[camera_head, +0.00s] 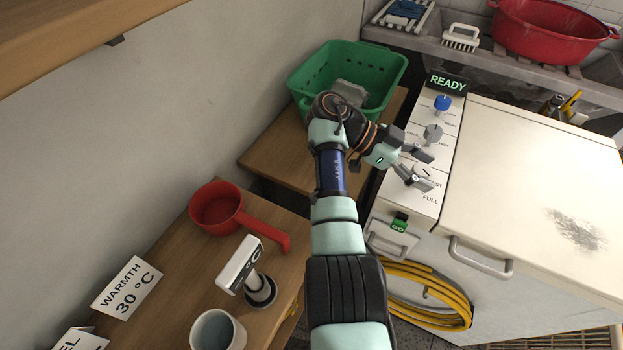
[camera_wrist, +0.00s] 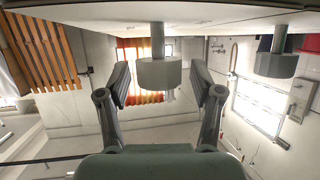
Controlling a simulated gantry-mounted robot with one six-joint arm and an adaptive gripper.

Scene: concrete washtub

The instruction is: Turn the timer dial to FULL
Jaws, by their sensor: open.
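The control panel (camera_head: 428,209) stands at the left side of the white machine, with "FULL" (camera_head: 430,199) printed near its lower end. A blue dial (camera_head: 442,103) and a grey dial (camera_head: 433,132) show above my gripper (camera_head: 426,167). My gripper is open at the lower part of the panel, its fingers partly hiding the dial and markings there. In the wrist view, a grey dial (camera_wrist: 160,72) sits between the spread fingertips, with gaps on both sides. A second dial (camera_wrist: 276,64) is to the right, outside the fingers. I cannot read the dial's setting.
A display (camera_head: 447,82) reads "READY". A green GO button (camera_head: 399,222) is below the panel. A green basket (camera_head: 385,62) stands behind my arm. A red dipper (camera_head: 217,207), a grey cup (camera_head: 216,330) and a sign (camera_head: 127,287) stand on the wooden bench.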

